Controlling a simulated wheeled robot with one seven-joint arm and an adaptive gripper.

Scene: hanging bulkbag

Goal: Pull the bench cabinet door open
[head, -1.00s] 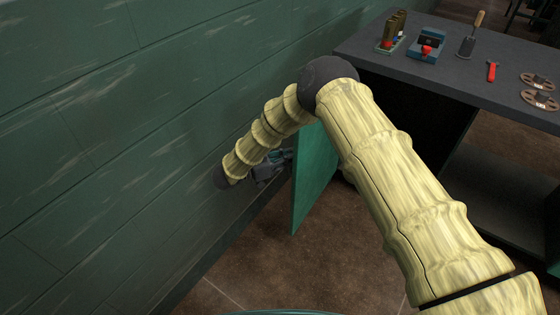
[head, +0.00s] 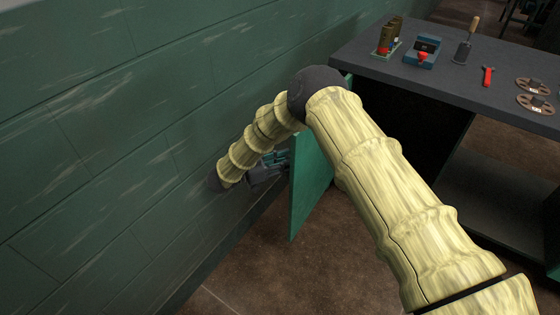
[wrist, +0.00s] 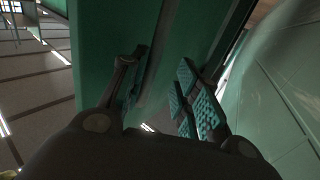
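The green cabinet door (head: 310,185) stands swung out from the dark bench, its panel seen at a steep angle in the head view. My gripper (head: 270,167) is low beside the door's left face, between it and the wall, partly hidden by my arm. In the wrist view my gripper (wrist: 163,92) has its two fingers apart, with teal pads showing on the right finger. The green door panel (wrist: 98,45) fills the space ahead. A dark upright strip lies between the fingers; I cannot tell whether it is a handle or whether the fingers touch it.
The green plank wall (head: 110,130) runs close along the left of my arm. The bench top (head: 400,68) holds a blue device (head: 424,50), a trowel (head: 465,45), a red tool (head: 487,76) and two round discs (head: 535,95). Brown floor (head: 300,270) is clear below the door.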

